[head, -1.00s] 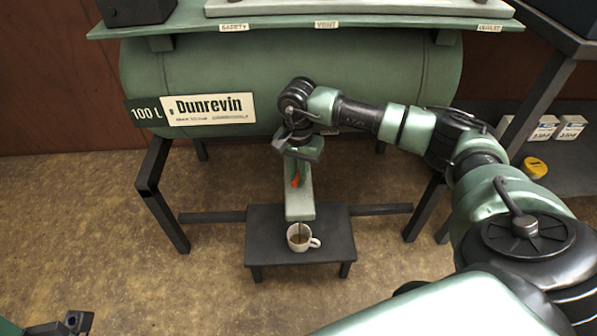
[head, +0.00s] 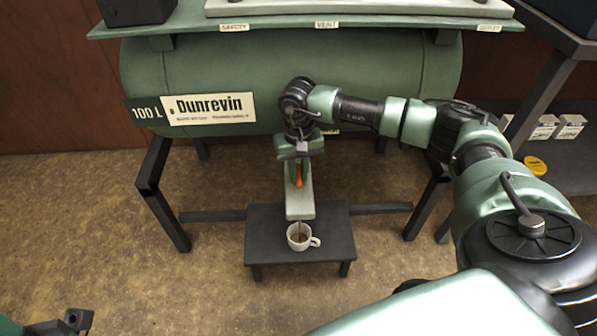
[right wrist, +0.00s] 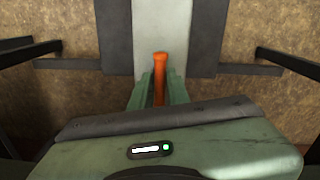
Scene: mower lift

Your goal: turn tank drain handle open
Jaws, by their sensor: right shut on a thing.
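The green tank (head: 290,75) lies on dark legs with a "Dunrevin 100 L" label. The orange drain handle (head: 299,180) shows below my right gripper (head: 298,165), over a pale green board (head: 300,205). In the right wrist view the fingers of my right gripper (right wrist: 159,92) are closed around the orange handle (right wrist: 160,66), which points straight away from the gripper. The valve body and spout are hidden. My left gripper (head: 77,320) shows only partly at the bottom left corner; its jaws are unclear.
A white mug (head: 298,237) with brown liquid stands on a low dark stool (head: 335,240) at the board's near end. A thin line shows just above the mug. A shelf with small boxes (head: 543,127) stands at the right. The floor at left is clear.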

